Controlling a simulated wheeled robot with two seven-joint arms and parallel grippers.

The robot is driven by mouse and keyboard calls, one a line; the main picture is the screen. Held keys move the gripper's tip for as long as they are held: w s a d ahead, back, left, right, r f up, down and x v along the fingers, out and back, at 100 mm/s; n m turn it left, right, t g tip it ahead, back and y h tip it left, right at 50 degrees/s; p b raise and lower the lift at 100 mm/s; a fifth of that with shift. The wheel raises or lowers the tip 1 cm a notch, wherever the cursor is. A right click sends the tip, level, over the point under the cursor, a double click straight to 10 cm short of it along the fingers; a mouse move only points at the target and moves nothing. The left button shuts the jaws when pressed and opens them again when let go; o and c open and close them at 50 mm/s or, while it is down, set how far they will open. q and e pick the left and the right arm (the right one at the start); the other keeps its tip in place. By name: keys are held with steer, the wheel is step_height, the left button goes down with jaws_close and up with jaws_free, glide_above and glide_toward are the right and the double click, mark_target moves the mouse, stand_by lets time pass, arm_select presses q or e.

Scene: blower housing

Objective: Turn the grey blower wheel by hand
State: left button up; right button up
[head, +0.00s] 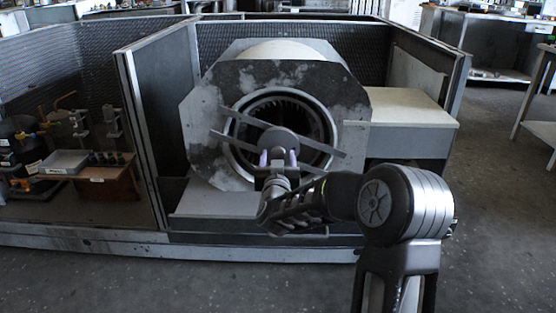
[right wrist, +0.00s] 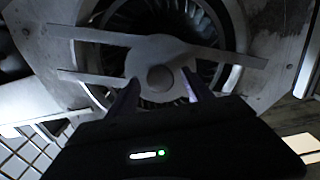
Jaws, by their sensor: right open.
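The blower housing (head: 205,125) stands upright in the middle of the head view, with a round ring opening in its front. The grey blower wheel (head: 288,105) shows as dark vanes inside that opening; its vanes also show in the right wrist view (right wrist: 203,28). Two flat bars and a round hub (head: 286,141) cross in front and hide part of it. My right gripper (head: 278,158) is open in front of the hub. In the right wrist view its two fingers (right wrist: 160,88) point at the hub, one on each side. Contact cannot be told. My left gripper is out of view.
A metal-framed partition (head: 140,140) stands left of the housing. A pale-topped box (head: 412,108) adjoins its right side. A low front rail (head: 230,250) runs below. Bottles, a tray (head: 64,162) and a brown stand lie left. Open floor shows at right.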

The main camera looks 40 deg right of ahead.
steer(key=shift+w+d, duration=0.2)
steer(key=shift+w, duration=0.15)
steer(key=shift+c, duration=0.5)
jaws_close()
stand_by(0.3)
